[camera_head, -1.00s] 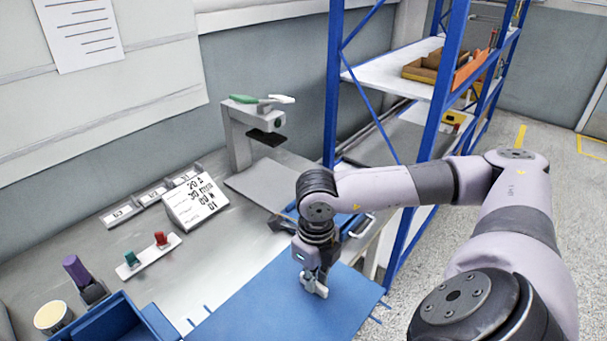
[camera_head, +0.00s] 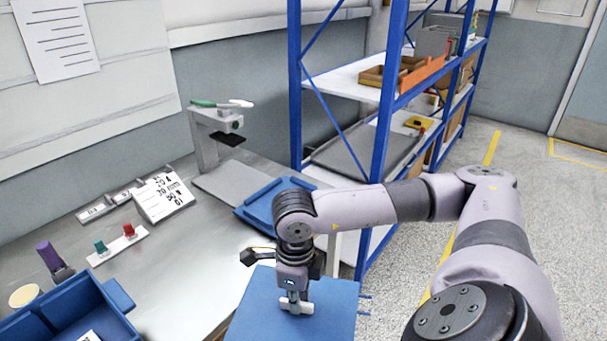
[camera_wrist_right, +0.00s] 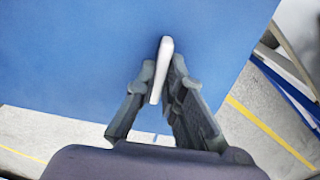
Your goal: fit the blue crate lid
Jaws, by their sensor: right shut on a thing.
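The blue crate lid (camera_head: 335,322) is a flat blue panel with a small white handle (camera_head: 305,309), low in the head view. My right gripper (camera_head: 294,298) is above the lid, shut on that handle. In the right wrist view, the fingers (camera_wrist_right: 160,88) stand on either side of the white handle (camera_wrist_right: 164,55), and the lid (camera_wrist_right: 80,50) spreads beyond them with floor showing past its edge. The open blue crate (camera_head: 122,296) is at the lower left on the bench, apart from the lid. It is cut off by the frame. My left gripper is not in view.
A blue tray (camera_head: 252,222) lies on the grey bench (camera_head: 180,265) behind my right arm. A test stand (camera_head: 207,150), a label sign (camera_head: 163,198), red and green switches (camera_head: 117,243) and a purple-topped item (camera_head: 49,256) stand there too. A blue-framed shelf (camera_head: 295,90) rises behind.

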